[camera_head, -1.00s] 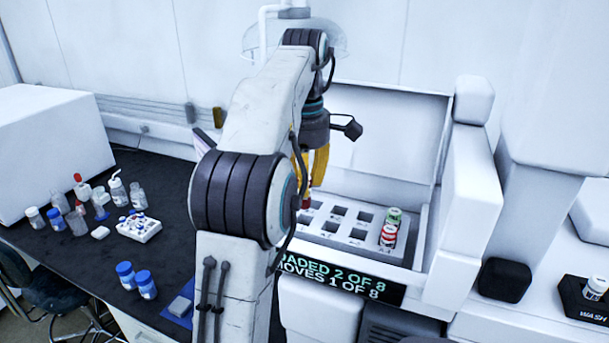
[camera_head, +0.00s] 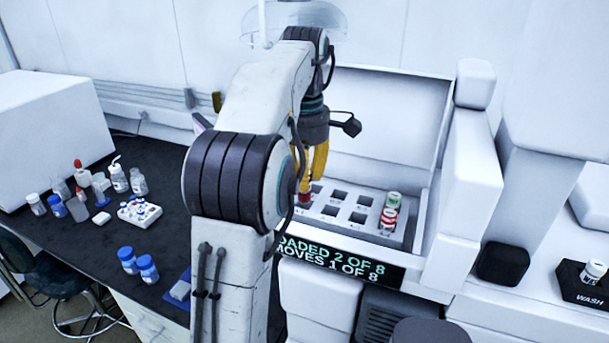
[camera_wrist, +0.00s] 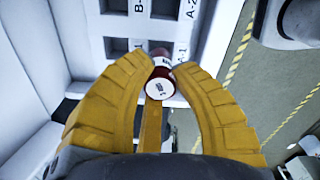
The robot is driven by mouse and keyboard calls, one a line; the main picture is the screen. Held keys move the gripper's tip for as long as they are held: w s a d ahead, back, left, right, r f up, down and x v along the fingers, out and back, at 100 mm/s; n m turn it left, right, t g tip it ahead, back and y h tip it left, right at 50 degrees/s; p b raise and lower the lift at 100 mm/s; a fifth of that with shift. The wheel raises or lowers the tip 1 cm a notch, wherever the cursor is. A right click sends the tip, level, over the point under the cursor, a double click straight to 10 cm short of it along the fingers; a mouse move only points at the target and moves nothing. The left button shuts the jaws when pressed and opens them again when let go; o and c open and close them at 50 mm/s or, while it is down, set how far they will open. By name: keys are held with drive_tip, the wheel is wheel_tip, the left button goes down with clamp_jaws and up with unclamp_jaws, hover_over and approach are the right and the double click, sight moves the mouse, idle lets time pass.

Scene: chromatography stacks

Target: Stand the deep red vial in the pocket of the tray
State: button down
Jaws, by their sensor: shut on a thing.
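My gripper (camera_head: 306,180) has yellow fingers and hangs over the left end of the white tray (camera_head: 345,236). It is shut on the deep red vial (camera_head: 304,197), which shows below the fingertips. In the wrist view the vial (camera_wrist: 160,88) sits between the tips of my gripper (camera_wrist: 165,68), with its pale round top towards the camera. It is beside the A-1 mark of the tray (camera_wrist: 182,28). I cannot tell whether its base is inside a pocket. Several square pockets are empty.
A green-capped vial (camera_head: 393,200) and a red vial (camera_head: 388,219) stand at the tray's right end. A raised lid (camera_head: 390,120) is behind the tray, with a white side wall (camera_head: 465,185) on the right. Bottles and a small rack (camera_head: 140,213) stand on the dark bench left.

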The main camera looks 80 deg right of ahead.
sight(305, 193)
drive_tip(key=shift+f+b, duration=0.3)
drive_tip(key=shift+f, duration=0.1)
idle(0.4)
drive_tip(key=shift+f+b, duration=0.65)
drive_tip(key=shift+f, duration=0.25)
drive_tip(key=shift+f, duration=0.3)
drive_tip(key=shift+f+b, duration=0.35)
drive_tip(key=shift+b, duration=0.05)
idle(0.4)
drive_tip(key=c, duration=0.5)
unclamp_jaws()
